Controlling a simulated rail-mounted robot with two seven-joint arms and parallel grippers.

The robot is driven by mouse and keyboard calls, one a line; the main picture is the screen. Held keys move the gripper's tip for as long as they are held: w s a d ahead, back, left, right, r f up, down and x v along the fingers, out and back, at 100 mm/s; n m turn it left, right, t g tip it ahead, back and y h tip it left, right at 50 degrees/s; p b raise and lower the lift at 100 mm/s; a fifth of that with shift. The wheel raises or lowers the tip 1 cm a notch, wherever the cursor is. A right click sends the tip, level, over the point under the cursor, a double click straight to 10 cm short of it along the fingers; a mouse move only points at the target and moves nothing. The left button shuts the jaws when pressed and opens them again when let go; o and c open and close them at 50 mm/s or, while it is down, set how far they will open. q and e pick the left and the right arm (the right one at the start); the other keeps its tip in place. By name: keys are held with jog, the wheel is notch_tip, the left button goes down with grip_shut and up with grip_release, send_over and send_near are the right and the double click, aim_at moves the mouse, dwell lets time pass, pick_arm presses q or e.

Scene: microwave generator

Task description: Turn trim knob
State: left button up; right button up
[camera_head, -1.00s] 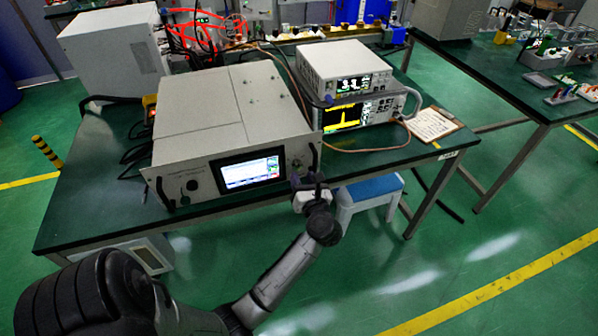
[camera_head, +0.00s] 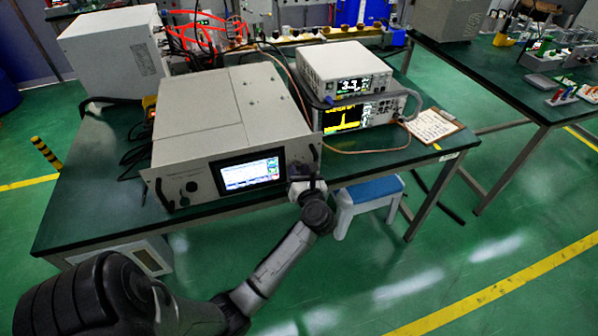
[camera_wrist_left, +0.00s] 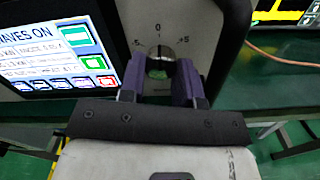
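The trim knob (camera_wrist_left: 160,53) is a small round metallic knob on the light front panel, under a scale marked 0 and 5. In the left wrist view it lies between the two dark fingers of my left gripper (camera_wrist_left: 161,68). The fingers flank it closely, and I cannot tell whether they press on it. In the head view my left gripper (camera_head: 307,186) is at the right end of the generator's (camera_head: 215,125) front panel and hides the knob. My right gripper is not in view.
The generator's lit screen (camera_head: 248,173) is just left of the gripper. A dark handle (camera_head: 315,158) stands at the panel's right edge. Two stacked instruments (camera_head: 345,68) and a cable (camera_head: 365,150) lie to the right. A blue-topped stool (camera_head: 372,188) stands below the table edge.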

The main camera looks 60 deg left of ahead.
pick_arm(q)
jog(key=shift+c, duration=0.8)
jog(key=shift+r+m+p, duration=0.2)
jog(key=shift+m+p, duration=0.1)
jog(key=shift+p, duration=0.45)
jog(key=shift+s+m+p, duration=0.1)
jog(key=shift+m+p, duration=6.3)
jog(key=shift+p, duration=1.65)
jog(key=o, duration=0.6)
jog(key=shift+f, duration=0.1)
jog(key=shift+o, duration=0.2)
